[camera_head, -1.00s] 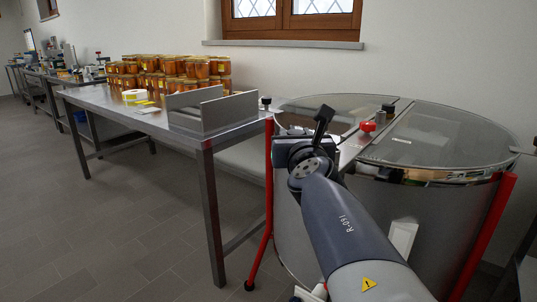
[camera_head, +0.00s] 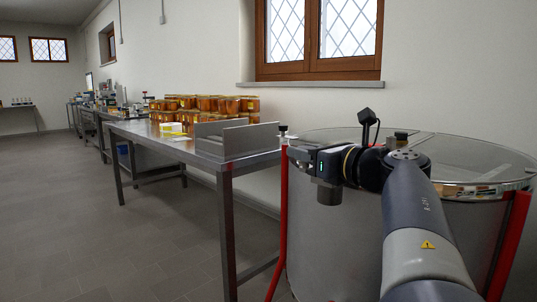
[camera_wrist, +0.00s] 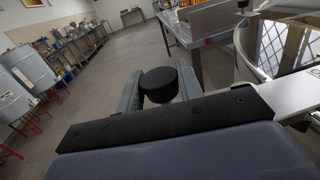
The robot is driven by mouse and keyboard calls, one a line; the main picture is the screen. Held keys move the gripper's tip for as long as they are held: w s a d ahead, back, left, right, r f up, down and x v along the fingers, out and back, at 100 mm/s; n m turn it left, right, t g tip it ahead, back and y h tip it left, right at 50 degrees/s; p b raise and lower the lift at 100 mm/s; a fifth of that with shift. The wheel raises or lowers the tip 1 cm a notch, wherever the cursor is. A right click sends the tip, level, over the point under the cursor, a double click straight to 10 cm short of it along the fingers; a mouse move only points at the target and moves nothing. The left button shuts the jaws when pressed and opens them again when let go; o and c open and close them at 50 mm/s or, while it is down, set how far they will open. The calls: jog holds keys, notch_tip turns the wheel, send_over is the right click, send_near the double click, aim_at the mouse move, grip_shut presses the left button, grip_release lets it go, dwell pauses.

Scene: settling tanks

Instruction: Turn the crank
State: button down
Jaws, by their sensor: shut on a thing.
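A round black knob (camera_wrist: 158,78), apparently the crank's handle, sits between the two grey fingers of my gripper (camera_wrist: 157,90) in the wrist view. My gripper is shut on it. The rest of the crank is largely hidden; a pale flat bar (camera_wrist: 300,98) shows at the right of the wrist view. In the head view my gripper end (camera_head: 305,155) points left at the near left rim of the large steel drum (camera_head: 335,235). The knob is hidden or too small to tell there.
A steel table (camera_head: 215,160) with honey jars (camera_head: 205,103) and an upright metal tray stands left of the drum. A red leg (camera_head: 283,220) runs down the drum's side. The floor (camera_head: 80,220) at left is clear. Other tanks (camera_wrist: 28,70) show in the wrist view.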

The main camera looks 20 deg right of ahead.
jog(key=shift+s+d+n+g+y, duration=0.15)
jog(key=shift+s+n+g+y, duration=0.3)
jog(key=shift+n+y, duration=0.4)
jog(key=c, duration=1)
grip_release()
jog(key=shift+o, duration=0.2)
jog(key=p+v, duration=0.2)
jog(key=v, duration=0.8)
jog(key=shift+s+d, duration=0.2)
jog(key=shift+s, duration=0.15)
jog(key=shift+w+f, duration=0.1)
